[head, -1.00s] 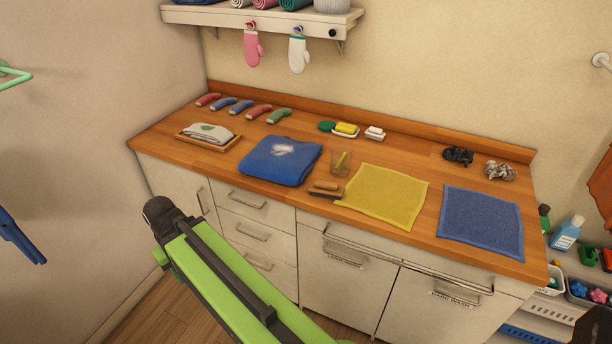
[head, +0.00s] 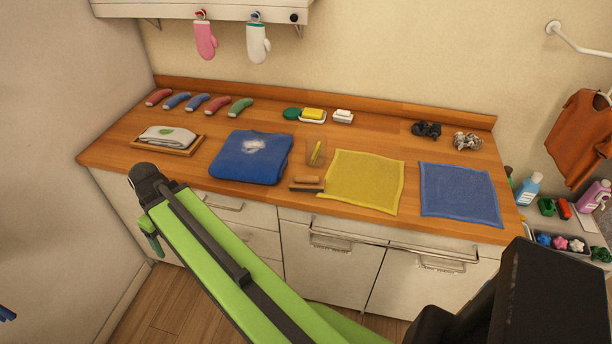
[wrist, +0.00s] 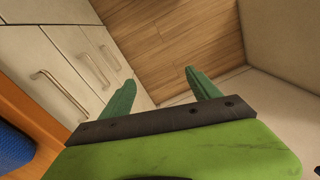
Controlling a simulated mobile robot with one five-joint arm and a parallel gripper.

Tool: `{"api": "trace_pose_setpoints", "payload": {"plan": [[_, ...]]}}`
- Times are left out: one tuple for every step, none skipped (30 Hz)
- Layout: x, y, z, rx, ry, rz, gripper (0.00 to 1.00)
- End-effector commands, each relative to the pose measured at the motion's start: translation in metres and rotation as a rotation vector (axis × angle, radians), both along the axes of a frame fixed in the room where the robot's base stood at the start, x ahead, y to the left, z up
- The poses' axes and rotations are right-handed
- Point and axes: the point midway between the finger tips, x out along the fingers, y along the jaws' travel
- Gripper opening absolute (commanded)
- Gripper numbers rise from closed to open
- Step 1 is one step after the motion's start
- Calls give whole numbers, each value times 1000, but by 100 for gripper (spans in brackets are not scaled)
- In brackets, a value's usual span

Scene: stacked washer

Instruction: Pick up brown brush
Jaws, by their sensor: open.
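The brown brush (head: 307,181) lies on the wooden counter near its front edge, between the folded blue cloth and the yellow cloth. It has a light brown top and a darker lower part. My gripper shows in the wrist view (wrist: 157,92) with its two green fingers spread apart and nothing between them. It points down toward the floor in front of the cabinets. In the head view, a green finger (head: 150,235) shows at the left, in front of the counter and well left of the brush. The brush is not in the wrist view.
The folded blue cloth (head: 245,163) lies left of the brush, the yellow cloth (head: 365,182) right of it. A blue cloth (head: 458,194) lies farther right. Cabinet handles (head: 345,240) stick out below the counter's front edge.

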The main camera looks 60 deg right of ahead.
Motion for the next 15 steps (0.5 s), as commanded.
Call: {"api": "trace_pose_setpoints", "payload": {"plan": [[-6, -47, 32, 24, -12, 5, 71], [-11, -71, 42, 38, -22, 22, 71], [-21, -104, 54, 55, -38, 45, 71], [-29, -127, 63, 68, -53, 63, 71], [-38, -151, 72, 79, -68, 80, 71], [-53, -182, 84, 91, -92, 103, 71], [-65, -205, 93, 99, -111, 119, 71], [-78, -227, 102, 105, -132, 136, 71], [-97, -256, 115, 110, -161, 159, 71], [-113, -277, 124, 110, -183, 176, 71], [-129, -296, 133, 109, -207, 194, 71], [-151, -321, 144, 105, -236, 215, 71], [-168, -337, 151, 100, -259, 230, 71], [-184, -352, 158, 94, -279, 246, 71], [-204, -369, 167, 83, -304, 264, 71]]}}
